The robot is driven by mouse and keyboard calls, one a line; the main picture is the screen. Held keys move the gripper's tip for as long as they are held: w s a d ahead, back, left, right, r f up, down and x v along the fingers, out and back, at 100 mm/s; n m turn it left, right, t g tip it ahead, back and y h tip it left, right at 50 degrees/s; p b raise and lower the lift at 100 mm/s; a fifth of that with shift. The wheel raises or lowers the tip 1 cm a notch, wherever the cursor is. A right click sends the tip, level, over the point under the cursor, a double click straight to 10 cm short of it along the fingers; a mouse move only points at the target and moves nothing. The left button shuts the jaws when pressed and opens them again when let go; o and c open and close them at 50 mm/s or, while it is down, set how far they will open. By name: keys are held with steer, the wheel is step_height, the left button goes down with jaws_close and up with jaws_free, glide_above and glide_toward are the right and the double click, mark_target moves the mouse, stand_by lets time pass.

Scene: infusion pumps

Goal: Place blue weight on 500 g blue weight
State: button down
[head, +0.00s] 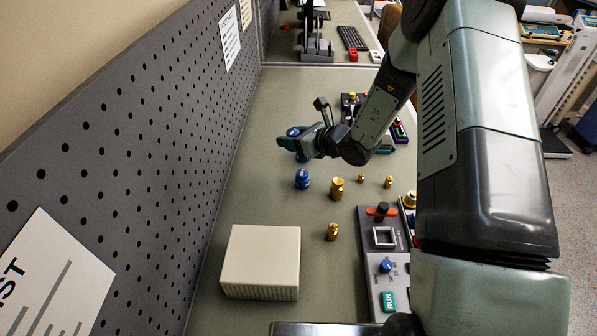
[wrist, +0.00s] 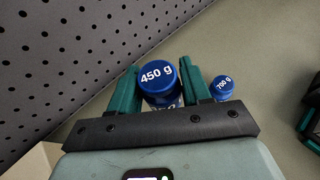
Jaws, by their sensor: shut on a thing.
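My gripper (head: 300,143) is shut on a blue weight (head: 292,132); its top reads 450 g in the wrist view (wrist: 157,77). The held weight is upright between the two green fingers (wrist: 163,88). Part of another label shows just below its top, partly hidden by the gripper; I cannot tell whether it belongs to a second weight. A blue weight (head: 302,179) stands on the table just in front of the gripper in the head view; its label is unreadable there. A smaller-looking blue weight marked 700 g (wrist: 222,87) stands right of the fingers in the wrist view.
Several brass weights (head: 337,188) stand right of the blue ones. A white box (head: 260,262) sits nearer, and a control panel (head: 385,255) lies at the right. A perforated wall (head: 140,130) borders the table on the left. Bare table lies between wall and weights.

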steer(key=d, duration=0.3)
glide_above(302, 172)
step_height(302, 172, down, 5)
steer(key=shift+f, duration=2)
steer(key=shift+f, duration=0.2)
steer(key=c, duration=0.5)
jaws_free()
